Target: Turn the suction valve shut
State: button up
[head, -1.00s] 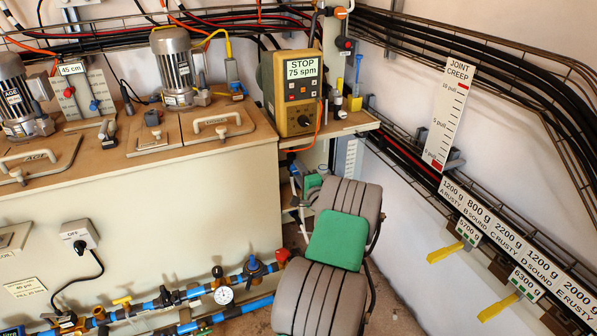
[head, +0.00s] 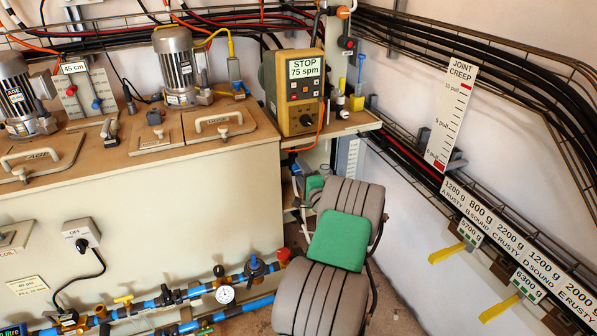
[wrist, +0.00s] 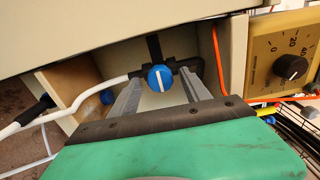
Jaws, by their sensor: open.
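A round blue valve knob (wrist: 160,79) with a white line across its face sits in the middle of the wrist view, under the pump shelf. The line stands nearly upright in the picture. A white hose (wrist: 80,96) runs to its fitting from the left. My gripper (wrist: 166,76) is open, with one grey finger on each side of the knob. I cannot tell whether either finger touches it. In the head view the knob and fingers are hidden beneath the shelf and behind my arm. The pump (head: 293,92) above shows STOP, 75 spm.
The pump's dial (wrist: 291,66) and an orange cable (wrist: 218,62) are close on the right. A wooden side panel (wrist: 72,84) stands left of the knob. The cream tank wall (head: 150,220) and blue pipes (head: 180,296) are left of my arm; the white wall is right.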

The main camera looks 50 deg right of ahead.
jog(key=v, duration=0.7)
jog(key=shift+s, duration=0.1)
